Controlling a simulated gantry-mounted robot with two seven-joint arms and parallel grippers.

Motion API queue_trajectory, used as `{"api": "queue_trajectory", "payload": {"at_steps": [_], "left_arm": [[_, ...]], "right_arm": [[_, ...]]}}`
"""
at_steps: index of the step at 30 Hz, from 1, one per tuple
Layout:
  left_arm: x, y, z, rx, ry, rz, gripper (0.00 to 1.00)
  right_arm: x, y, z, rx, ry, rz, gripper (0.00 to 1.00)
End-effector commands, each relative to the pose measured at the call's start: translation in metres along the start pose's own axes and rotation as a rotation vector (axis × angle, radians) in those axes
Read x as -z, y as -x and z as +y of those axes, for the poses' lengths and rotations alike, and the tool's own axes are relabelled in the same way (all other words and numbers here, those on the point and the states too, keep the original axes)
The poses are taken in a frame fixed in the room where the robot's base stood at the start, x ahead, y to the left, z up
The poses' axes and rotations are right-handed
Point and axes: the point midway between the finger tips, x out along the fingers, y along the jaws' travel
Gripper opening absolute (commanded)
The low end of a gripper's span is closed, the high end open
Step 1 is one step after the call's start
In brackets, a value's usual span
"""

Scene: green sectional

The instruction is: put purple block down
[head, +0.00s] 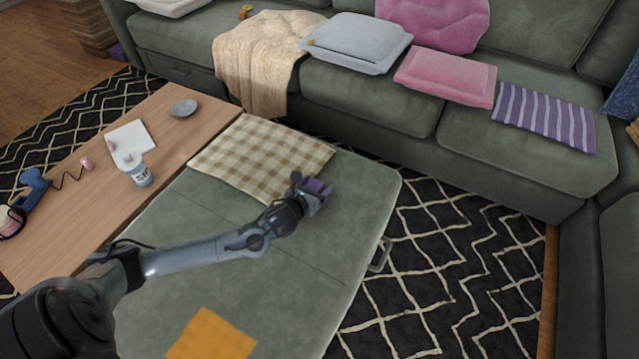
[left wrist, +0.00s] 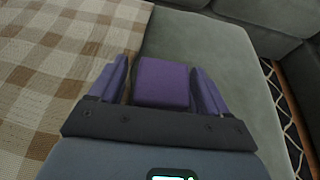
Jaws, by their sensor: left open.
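The purple block (left wrist: 162,84) sits between the two purple-tinted fingers of my left gripper (left wrist: 160,72) in the left wrist view. The jaws are open, with a narrow gap on each side of the block. In the head view my left gripper (head: 314,192) is low over the green ottoman (head: 360,185), just off the right corner of the checked cloth. Block and fingers blur together there in purple. The block's underside is hidden, so I cannot tell for sure how it rests. My right gripper is not in view.
The checked cloth (head: 262,155) lies left of the gripper. A wooden table (head: 75,235) with a bottle (head: 138,172) and a dish (head: 184,108) stands at left. An orange cloth (head: 212,335) lies at the front. The green sofa (head: 370,100) with cushions is behind.

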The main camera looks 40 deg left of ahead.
Motion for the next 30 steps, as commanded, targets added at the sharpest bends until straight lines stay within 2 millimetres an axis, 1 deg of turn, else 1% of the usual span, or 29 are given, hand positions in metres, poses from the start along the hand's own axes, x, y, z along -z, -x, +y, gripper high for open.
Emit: {"api": "queue_trajectory", "payload": {"at_steps": [1, 9, 15, 21, 30], "left_arm": [[-0.002, 0.01, 0.0, 0.002, -0.002, 0.004, 0.77], [-0.006, 0.062, -0.001, 0.005, 0.001, -0.002, 0.77], [-0.006, 0.093, -0.002, 0.006, 0.003, -0.006, 0.77], [-0.006, 0.108, -0.001, 0.005, 0.004, -0.009, 0.78], [-0.005, 0.111, -0.001, 0.005, 0.003, -0.01, 0.78]], "right_arm": [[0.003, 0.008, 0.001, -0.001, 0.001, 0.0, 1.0], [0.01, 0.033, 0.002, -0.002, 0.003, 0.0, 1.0], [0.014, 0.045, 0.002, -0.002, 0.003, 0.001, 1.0], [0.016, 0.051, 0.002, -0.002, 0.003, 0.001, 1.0], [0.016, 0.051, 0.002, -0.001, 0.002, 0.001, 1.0]]}}
